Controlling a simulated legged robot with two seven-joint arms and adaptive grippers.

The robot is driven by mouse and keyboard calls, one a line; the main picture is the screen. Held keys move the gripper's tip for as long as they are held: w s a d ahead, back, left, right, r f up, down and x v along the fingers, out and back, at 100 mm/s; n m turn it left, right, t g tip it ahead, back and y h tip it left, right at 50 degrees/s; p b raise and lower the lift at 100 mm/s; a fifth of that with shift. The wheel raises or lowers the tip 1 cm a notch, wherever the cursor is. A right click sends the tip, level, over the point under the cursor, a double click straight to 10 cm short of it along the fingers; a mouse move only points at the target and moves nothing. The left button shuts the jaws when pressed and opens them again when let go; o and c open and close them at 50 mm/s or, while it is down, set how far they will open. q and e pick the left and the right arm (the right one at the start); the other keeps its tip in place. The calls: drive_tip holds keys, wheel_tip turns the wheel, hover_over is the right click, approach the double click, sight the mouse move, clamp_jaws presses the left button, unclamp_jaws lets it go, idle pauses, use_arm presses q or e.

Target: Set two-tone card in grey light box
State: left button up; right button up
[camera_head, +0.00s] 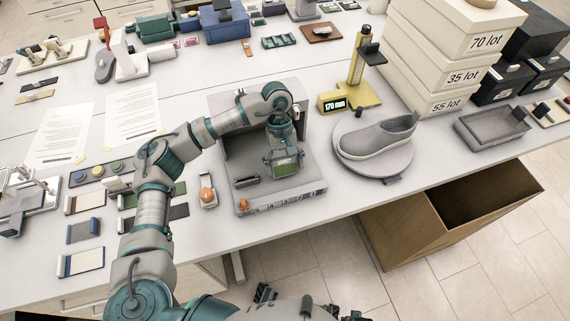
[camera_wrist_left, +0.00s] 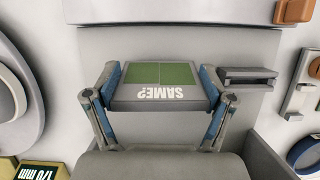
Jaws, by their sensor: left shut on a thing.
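The grey light box (camera_head: 310,180) stands near the table's front edge, with small colour patches along its front strip. My left gripper (camera_head: 284,157) is inside the box area, over its floor. I cannot tell whether the card touches the floor.
A small dark slotted holder (camera_head: 246,180) stands on the box floor, left of the card. A grey shoe (camera_head: 380,140) on a round stand is at the right. An orange-topped device (camera_head: 207,192) is left of the box. A yellow gauge (camera_head: 358,80) stands behind.

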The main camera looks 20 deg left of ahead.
idle(1.0)
use_arm(q)
drive_tip(key=shift+f+b, duration=0.1)
drive_tip(key=shift+b, duration=0.2)
drive_tip(key=shift+f+b, duration=0.3)
drive_tip(key=shift+f, duration=0.05)
drive_tip(key=shift+f+b, duration=0.4)
drive_tip(key=shift+f, duration=0.15)
drive_tip(key=o, duration=0.8)
drive_tip(key=shift+r, duration=0.15)
drive_tip(key=v, duration=1.1)
drive_tip(key=shift+w+r, duration=0.2)
drive_tip(key=shift+r, duration=0.15)
